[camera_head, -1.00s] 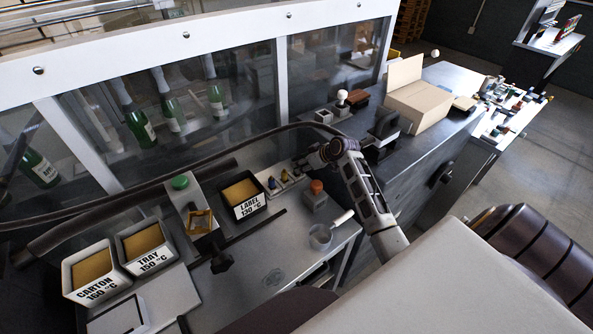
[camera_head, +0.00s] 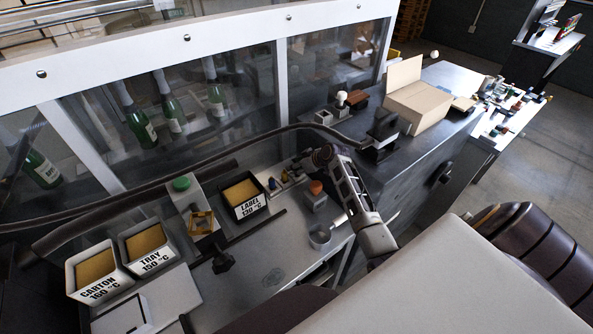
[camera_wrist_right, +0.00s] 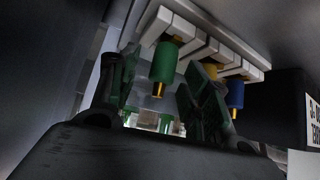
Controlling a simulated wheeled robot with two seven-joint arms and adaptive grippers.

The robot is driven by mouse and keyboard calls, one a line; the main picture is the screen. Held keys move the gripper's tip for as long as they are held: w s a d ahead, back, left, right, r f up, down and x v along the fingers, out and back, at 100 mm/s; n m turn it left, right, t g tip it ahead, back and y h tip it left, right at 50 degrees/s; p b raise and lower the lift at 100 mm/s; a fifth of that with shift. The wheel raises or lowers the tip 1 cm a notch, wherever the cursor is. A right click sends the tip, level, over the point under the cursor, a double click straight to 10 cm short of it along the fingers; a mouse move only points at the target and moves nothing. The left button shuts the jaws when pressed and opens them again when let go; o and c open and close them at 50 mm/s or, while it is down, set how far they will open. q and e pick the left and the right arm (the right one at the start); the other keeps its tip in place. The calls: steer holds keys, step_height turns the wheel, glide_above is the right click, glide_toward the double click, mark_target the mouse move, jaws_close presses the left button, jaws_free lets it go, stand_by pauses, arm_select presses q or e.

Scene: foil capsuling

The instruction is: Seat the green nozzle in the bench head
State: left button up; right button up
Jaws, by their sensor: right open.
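The green nozzle (camera_wrist_right: 165,62), with a brass tip, sits in a pale slotted rack (camera_wrist_right: 205,42) in the right wrist view. My right gripper (camera_wrist_right: 162,88) is open, with one finger on each side of the green nozzle; I cannot tell whether they touch it. A yellow nozzle (camera_wrist_right: 211,71) and a blue nozzle (camera_wrist_right: 235,96) sit beside it. In the head view my right gripper (camera_head: 312,160) is at the far end of the rack (camera_head: 283,180), and the green nozzle is hidden there. I cannot tell for sure which part is the bench head. My left gripper is out of view.
The LABEL bin (camera_head: 246,208) stands left of the rack, and the TRAY (camera_head: 150,262) and CARTON (camera_head: 95,287) bins farther left. An orange-topped block (camera_head: 316,200) and a metal cup (camera_head: 320,236) stand close to my right arm. A glazed guard runs behind.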

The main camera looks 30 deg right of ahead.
steer(key=shift+w+a+f, duration=0.1)
steer(key=shift+w+f, duration=0.15)
steer(key=shift+c, duration=0.4)
steer(key=c, duration=0.9)
